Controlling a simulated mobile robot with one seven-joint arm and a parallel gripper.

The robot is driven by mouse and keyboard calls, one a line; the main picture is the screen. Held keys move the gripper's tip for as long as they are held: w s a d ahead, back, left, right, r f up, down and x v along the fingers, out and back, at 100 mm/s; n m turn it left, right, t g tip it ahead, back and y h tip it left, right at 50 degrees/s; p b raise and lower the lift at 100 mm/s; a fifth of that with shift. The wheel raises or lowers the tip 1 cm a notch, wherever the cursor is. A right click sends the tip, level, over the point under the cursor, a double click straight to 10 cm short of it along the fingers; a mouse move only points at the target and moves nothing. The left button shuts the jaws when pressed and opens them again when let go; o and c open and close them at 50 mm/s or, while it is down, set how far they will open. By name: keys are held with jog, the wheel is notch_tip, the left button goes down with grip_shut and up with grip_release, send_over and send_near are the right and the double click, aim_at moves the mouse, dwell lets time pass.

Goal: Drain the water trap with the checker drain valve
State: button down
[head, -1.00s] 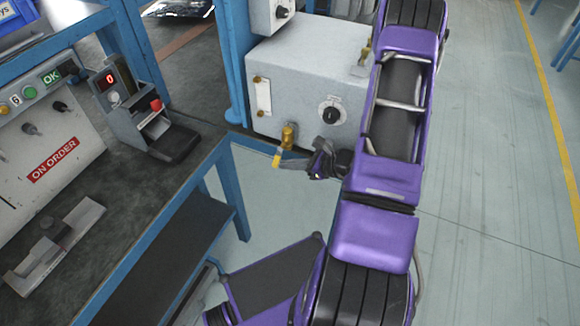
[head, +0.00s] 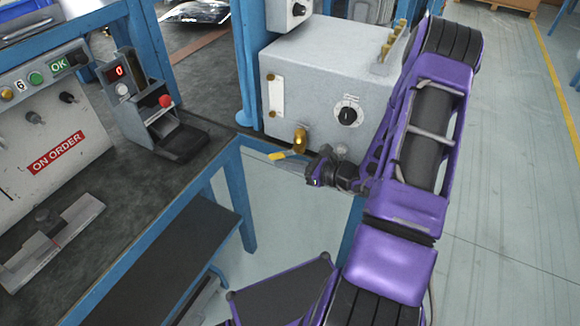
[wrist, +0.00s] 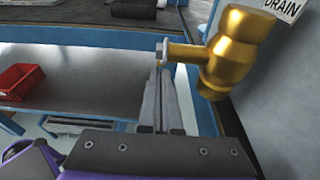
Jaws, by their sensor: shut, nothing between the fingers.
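The checker is a light grey box (head: 325,75) with a black dial on its front. In the wrist view the brass valve body (wrist: 232,50) fills the upper right, under a DRAIN label (wrist: 283,9). My gripper (head: 290,162) is at the lever, just below the valve. In the wrist view my gripper (wrist: 162,75) is shut and empty, tips close to the valve's stem end. The lever is mostly hidden there; contact is unclear.
A blue-framed bench (head: 215,165) with a dark top lies left of the box. A small tester with a red knob (head: 166,101) and an ON ORDER panel (head: 57,152) stand on it. A red bin (wrist: 22,80) shows in the wrist view. Floor at right is clear.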

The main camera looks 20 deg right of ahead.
jog(key=shift+w+a+r, duration=0.25)
jog(key=shift+w+a, duration=0.05)
jog(key=shift+w, duration=0.05)
jog(key=shift+f, duration=0.1)
dwell(1.1)
